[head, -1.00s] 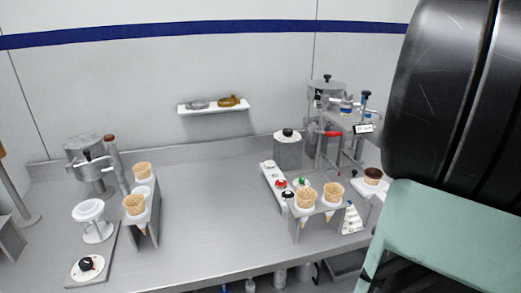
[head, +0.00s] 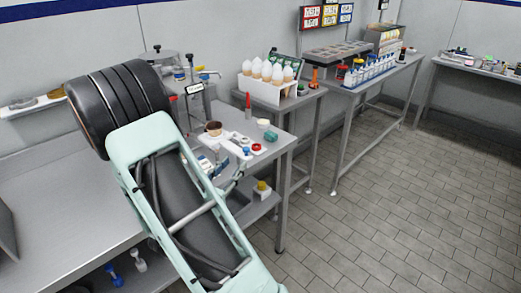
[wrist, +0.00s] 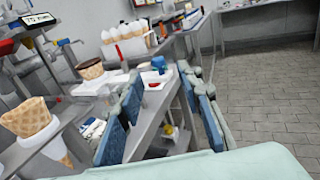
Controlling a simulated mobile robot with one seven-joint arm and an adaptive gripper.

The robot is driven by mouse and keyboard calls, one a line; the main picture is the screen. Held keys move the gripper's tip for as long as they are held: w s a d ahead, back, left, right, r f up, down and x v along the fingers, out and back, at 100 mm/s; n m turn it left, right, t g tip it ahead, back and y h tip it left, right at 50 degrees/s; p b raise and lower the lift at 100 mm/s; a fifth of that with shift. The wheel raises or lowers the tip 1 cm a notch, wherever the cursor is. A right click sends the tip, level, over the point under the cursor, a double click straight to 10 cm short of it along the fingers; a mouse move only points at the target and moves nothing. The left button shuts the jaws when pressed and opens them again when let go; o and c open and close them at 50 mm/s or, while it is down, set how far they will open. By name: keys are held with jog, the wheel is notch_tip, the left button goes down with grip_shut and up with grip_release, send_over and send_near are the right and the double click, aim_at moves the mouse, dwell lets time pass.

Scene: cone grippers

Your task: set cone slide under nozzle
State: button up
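A brown chocolate-rimmed cone (head: 213,128) sits in a low white slide or holder on the metal table, just right of my arm in the head view. It also shows at left in the wrist view (wrist: 90,69). The dispenser (head: 194,88) with a small display stands behind it; its nozzle is not clear. My gripper (wrist: 160,80) shows in the wrist view with two blue-padded fingers spread apart and nothing between them. The cone is left of the fingers, outside them. In the head view my arm hides much of the table.
A waffle cone (wrist: 28,118) in a rack is close at left in the wrist view. A white rack (head: 267,83) of wrapped cones stands beyond the dispenser table. A red-lidded item (head: 257,147) and a teal block (head: 270,136) sit near the table edge. The floor at right is clear.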

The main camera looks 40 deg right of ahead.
aim_at(245, 150)
jog(key=x, duration=0.7)
jog(key=p+x, duration=0.1)
jog(key=x, duration=0.2)
jog(key=shift+w+d, duration=0.15)
jog(key=shift+w, duration=0.25)
grip_shut()
